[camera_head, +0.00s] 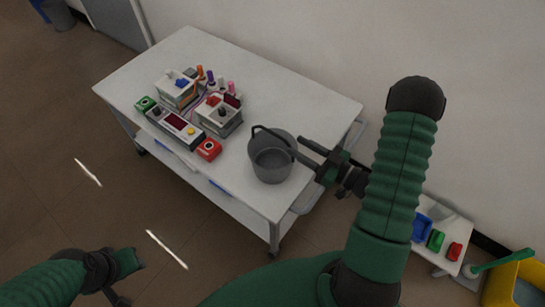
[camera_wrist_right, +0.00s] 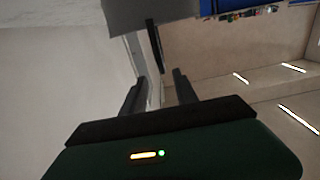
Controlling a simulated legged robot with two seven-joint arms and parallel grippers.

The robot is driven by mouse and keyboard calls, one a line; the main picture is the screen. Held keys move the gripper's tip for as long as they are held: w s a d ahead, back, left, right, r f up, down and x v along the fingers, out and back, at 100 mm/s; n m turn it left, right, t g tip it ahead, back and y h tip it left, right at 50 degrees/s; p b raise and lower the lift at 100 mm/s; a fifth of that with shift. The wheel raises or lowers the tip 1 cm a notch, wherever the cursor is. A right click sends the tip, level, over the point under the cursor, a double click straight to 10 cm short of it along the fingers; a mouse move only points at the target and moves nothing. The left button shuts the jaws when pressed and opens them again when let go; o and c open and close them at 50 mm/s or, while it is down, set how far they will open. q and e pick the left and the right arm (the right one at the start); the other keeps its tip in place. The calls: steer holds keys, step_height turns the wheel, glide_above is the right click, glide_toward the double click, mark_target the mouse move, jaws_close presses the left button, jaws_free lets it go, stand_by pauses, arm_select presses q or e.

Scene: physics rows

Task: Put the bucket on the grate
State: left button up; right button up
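The grey bucket (camera_head: 271,163) stands upright on the white cart top (camera_head: 290,88), near its right end. Its dark handle slants across the rim. A round grey shape behind the bucket is partly hidden by it; I cannot tell if it is the grate. My right gripper (camera_head: 304,151) is open just right of the bucket, its fingers pointing at the bucket's side. In the right wrist view its fingers (camera_wrist_right: 158,90) are apart, with a dark bar beyond them and nothing clearly held. My left gripper (camera_head: 132,279) is low at the left, away from the cart; its opening is unclear.
A panel with a red display (camera_head: 175,121), a red button box (camera_head: 209,149), a green button box (camera_head: 146,103) and several coloured pegs occupy the cart's left half. A yellow bin (camera_head: 520,284) and a low stand with coloured blocks are at lower right. A wall runs behind the cart.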

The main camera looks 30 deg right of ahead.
mark_target(265, 128)
steer(key=b+x, duration=0.1)
steer(key=x, duration=0.9)
steer(key=shift+a, duration=0.15)
steer(key=shift+s+a+r, duration=0.1)
steer(key=shift+s, duration=0.05)
jaws_close()
stand_by(0.7)
